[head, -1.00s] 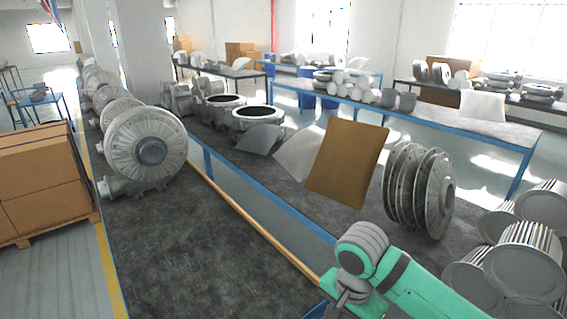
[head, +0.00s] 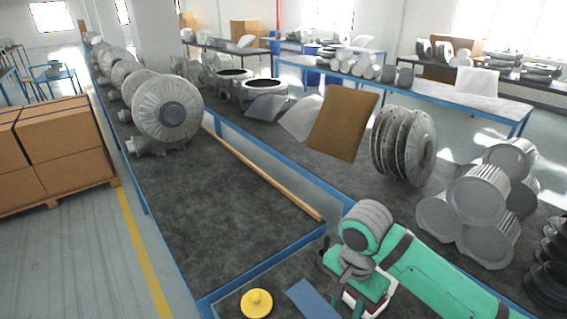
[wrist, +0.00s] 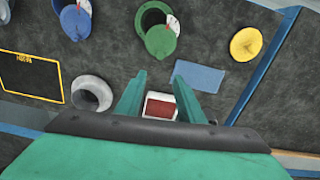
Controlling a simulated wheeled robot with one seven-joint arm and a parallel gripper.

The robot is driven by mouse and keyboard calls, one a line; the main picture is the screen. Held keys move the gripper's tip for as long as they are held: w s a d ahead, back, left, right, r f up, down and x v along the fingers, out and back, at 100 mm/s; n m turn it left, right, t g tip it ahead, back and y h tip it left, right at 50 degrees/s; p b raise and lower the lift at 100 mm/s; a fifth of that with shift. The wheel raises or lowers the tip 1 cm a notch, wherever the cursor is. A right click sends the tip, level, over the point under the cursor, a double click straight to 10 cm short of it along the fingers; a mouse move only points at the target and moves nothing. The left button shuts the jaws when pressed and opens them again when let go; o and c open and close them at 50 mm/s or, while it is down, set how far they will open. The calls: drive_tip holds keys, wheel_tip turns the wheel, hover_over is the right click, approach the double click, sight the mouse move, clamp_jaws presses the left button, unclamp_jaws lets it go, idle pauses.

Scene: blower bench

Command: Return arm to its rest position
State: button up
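My green arm reaches in from the lower right of the head view, and its gripper (head: 357,289) is low over the near end of the bench. In the wrist view the two green fingers (wrist: 159,80) stand apart. A white box with a dark red face (wrist: 160,106) shows between them, with gaps at both sides, so the gripper looks open. I cannot tell the height between the box and the fingers. In the head view the box is mostly hidden behind my gripper.
A yellow knobbed disc (head: 257,303) and a blue plate (head: 313,300) lie beside my gripper. The dark bench top (head: 215,200) is clear.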

drive_tip(key=w+a+r+n+t+y, duration=0.15)
drive_tip(key=w+a+t+y, duration=0.25)
drive_tip(key=a, duration=0.7)
drive_tip(key=w+a+r+n+t+y, duration=0.1)
drive_tip(key=w+a+r+t+y, duration=0.25)
drive_tip(key=a, duration=0.65)
drive_tip(key=w+a+r+n+t+y, duration=0.15)
drive_tip(key=w+a+t+y, duration=0.3)
drive_tip(key=a, duration=0.65)
drive_tip(key=s+d+f+m+t+h, duration=0.25)
drive_tip(key=s+d+f+h, duration=0.25)
drive_tip(key=s+f, duration=0.4)
drive_tip(key=s+d+f+m+t+h, duration=0.25)
drive_tip(key=s+d+f+h, duration=0.2)
drive_tip(key=s+f, duration=0.4)
drive_tip(key=s+d+f+n+h, duration=0.1)
drive_tip(key=s+d+n, duration=0.3)
drive_tip(key=s, duration=0.7)
drive_tip(key=s+d+f+n+g+h, duration=0.1)
drive_tip(key=s+d+n, duration=0.3)
drive_tip(key=s, duration=0.7)
drive_tip(key=shift+s+d+f+n+g, duration=0.25)
drive_tip(key=shift+f+n, duration=0.4)
drive_tip(key=shift+n, duration=0.55)
